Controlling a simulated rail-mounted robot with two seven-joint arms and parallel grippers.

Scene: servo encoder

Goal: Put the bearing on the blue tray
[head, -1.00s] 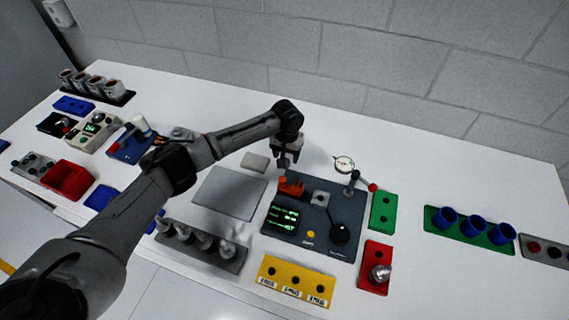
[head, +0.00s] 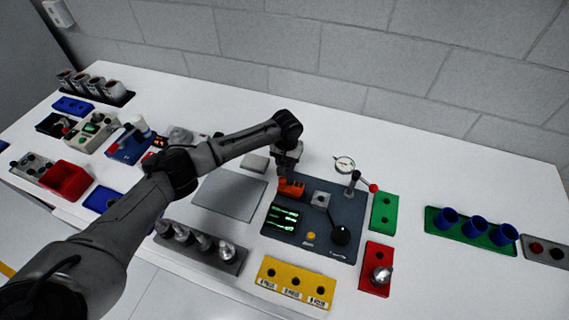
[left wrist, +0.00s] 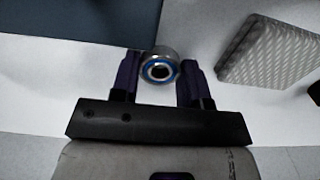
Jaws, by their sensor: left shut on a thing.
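The bearing (left wrist: 160,68) is a small metal ring with a blue band, seen in the left wrist view between the two dark fingers of my left gripper (left wrist: 162,82). The gripper is shut on it. In the head view my left gripper (head: 287,163) is low at the back edge of the dark panel, behind the orange part; the bearing cannot be made out there. A blue tray-like piece (head: 101,198) lies at the left front of the table, beside my left arm and far from the gripper. My right gripper is not in view.
The dark panel (head: 340,200) carries a green display, an orange part (head: 291,187) and a black knob. A dial gauge (head: 344,165) stands behind it. A grey plate (head: 229,194) lies to its left, a small light block (head: 255,163) behind that. The table behind is clear.

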